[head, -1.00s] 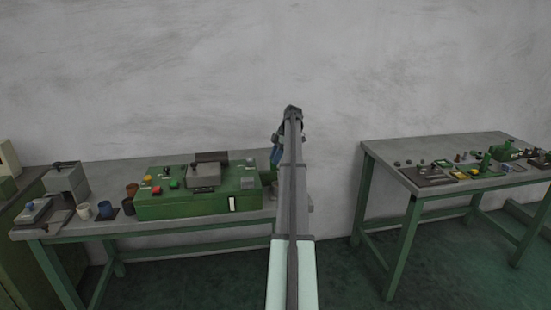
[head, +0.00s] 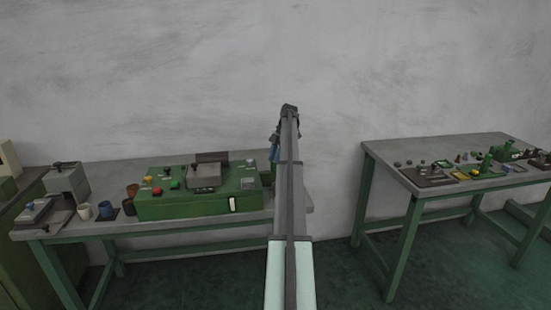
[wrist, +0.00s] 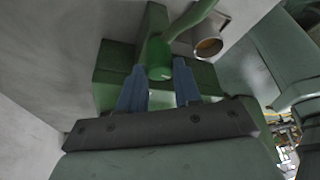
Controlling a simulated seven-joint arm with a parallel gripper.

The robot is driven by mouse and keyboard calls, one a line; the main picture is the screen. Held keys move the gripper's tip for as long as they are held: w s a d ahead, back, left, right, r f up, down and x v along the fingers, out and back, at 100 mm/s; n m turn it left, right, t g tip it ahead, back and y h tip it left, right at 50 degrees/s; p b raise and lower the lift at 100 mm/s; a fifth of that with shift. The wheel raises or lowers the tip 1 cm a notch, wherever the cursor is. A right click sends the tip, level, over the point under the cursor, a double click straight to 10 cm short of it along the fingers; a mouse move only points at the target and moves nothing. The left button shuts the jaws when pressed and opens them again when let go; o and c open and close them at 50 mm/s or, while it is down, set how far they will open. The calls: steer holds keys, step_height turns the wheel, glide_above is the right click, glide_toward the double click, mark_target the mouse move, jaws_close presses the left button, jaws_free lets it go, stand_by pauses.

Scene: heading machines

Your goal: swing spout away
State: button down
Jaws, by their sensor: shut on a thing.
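The green spout (wrist: 190,20) shows in the wrist view as a curved pipe running down from the top to a thick round green end. My gripper (wrist: 160,70) has blue fingers on both sides of that round end and is shut on it. In the head view my gripper (head: 273,152) is a small blue patch at the right end of the green machine (head: 185,207). My own arm hides most of the spout there.
A metal cup (wrist: 208,46) with a brown inside stands close to the right of the spout. The left table (head: 150,226) also holds small cups and a grey device (head: 66,181) at its left. A second table (head: 400,168) with small parts stands to the right, with open floor between.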

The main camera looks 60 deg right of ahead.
steer(key=c, duration=0.8)
jaws_free()
steer(key=shift+r, duration=0.1)
steer(key=shift+d+r, duration=0.15)
steer(key=shift+r, duration=0.05)
steer(key=s+d, duration=0.1)
steer(key=d, duration=0.3)
steer(key=s+d, duration=0.1)
steer(key=d, duration=0.3)
steer(key=s+d, duration=0.1)
steer(key=d, duration=0.2)
steer(key=shift+d+r, duration=0.2)
steer(key=shift+d, duration=0.2)
